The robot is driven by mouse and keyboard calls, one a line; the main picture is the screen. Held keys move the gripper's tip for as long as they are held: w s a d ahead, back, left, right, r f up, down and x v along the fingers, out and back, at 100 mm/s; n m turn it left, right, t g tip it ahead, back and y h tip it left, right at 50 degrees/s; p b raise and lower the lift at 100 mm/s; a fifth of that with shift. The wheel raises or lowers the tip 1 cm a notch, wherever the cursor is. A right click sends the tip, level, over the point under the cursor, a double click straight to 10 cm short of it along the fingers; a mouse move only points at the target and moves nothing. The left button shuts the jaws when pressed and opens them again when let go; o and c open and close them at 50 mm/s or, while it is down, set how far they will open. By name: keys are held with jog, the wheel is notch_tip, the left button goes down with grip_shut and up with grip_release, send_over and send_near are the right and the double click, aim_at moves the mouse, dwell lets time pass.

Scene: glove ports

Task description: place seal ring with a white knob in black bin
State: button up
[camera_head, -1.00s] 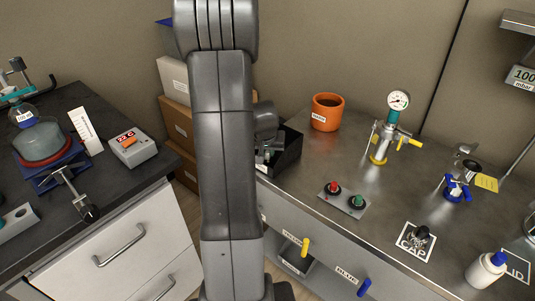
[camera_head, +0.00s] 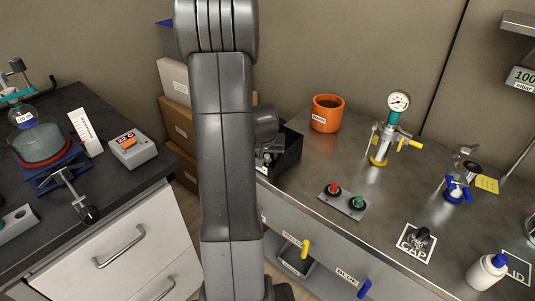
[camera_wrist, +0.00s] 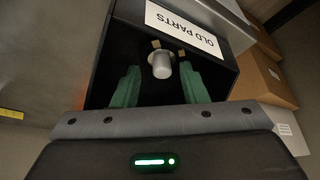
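The black bin (camera_head: 288,158) stands at the left end of the right-hand counter. It fills the middle of the wrist view (camera_wrist: 222,80), with a white "OLD PARTS" label on its rim. My gripper (camera_wrist: 160,76) is over the bin, its two green fingers apart. A pale white-grey knob (camera_wrist: 161,64) shows between the fingers, with visible gaps on both sides. The ring under the knob is too dark to make out against the bin's black inside. In the head view my arm hides most of the gripper and part of the bin.
A gauge fitting (camera_head: 391,130) stands farther right. Boxes (camera_wrist: 262,78) stand beside the bin in the wrist view.

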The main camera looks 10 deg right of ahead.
jog(key=p+v, duration=0.1)
jog(key=v, duration=1)
jog(key=shift+s+r, duration=0.15)
jog(key=shift+r, duration=0.15)
